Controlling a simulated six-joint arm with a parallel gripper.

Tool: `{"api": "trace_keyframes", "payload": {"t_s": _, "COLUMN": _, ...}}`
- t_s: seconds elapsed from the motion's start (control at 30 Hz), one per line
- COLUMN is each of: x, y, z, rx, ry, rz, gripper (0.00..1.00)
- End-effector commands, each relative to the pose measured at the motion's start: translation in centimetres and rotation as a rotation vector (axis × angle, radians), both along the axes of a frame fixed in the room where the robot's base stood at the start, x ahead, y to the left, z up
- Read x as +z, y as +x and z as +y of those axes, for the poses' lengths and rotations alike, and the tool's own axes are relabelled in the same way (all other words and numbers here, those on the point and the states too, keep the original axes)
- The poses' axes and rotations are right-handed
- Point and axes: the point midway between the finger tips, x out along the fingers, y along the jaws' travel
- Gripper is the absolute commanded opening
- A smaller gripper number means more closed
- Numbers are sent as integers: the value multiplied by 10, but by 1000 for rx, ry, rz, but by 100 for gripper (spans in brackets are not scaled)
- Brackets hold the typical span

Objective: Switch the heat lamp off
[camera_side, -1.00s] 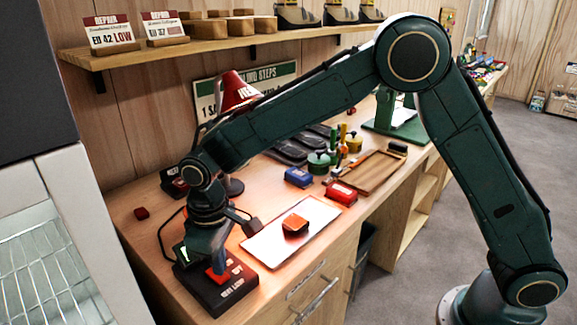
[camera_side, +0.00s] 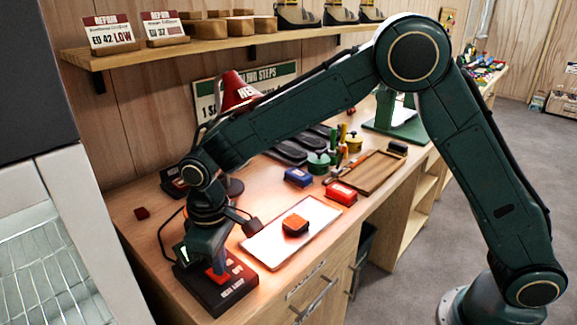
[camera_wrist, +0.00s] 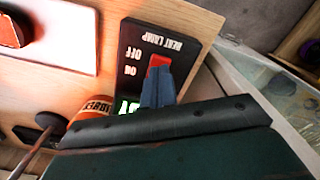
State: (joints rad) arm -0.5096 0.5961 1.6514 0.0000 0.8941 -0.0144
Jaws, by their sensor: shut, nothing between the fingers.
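The black heat lamp switch box (camera_side: 226,290) sits at the near left end of the bench. The wrist view shows it upside down (camera_wrist: 150,38), with OFF and ON labels and a red rocker (camera_wrist: 160,61). My gripper (camera_wrist: 160,78) is shut and empty, its tips at the rocker, seemingly touching it. In the side view my gripper (camera_side: 217,268) points down onto the box and partly hides the rocker. The red heat lamp (camera_side: 238,88) stands behind my arm, partly hidden. A warm glow lies on the bench. A green light shows on the box (camera_wrist: 127,105).
A pale tray (camera_side: 270,257) with an orange-black block (camera_side: 295,224) lies right of the box. A red box (camera_side: 341,193), a blue box (camera_side: 298,177) and a wooden tray (camera_side: 374,175) stand farther back. An orange cylinder (camera_wrist: 92,108) is near my gripper in the wrist view.

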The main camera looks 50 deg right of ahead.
Motion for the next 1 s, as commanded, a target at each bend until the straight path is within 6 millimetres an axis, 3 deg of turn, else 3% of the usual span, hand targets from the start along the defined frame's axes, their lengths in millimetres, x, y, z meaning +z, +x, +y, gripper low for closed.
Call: {"api": "trace_keyframes", "payload": {"t_s": 1.0, "x": -6, "y": 0, "z": 0, "rx": 0, "ry": 0, "rz": 0, "gripper": 0}}
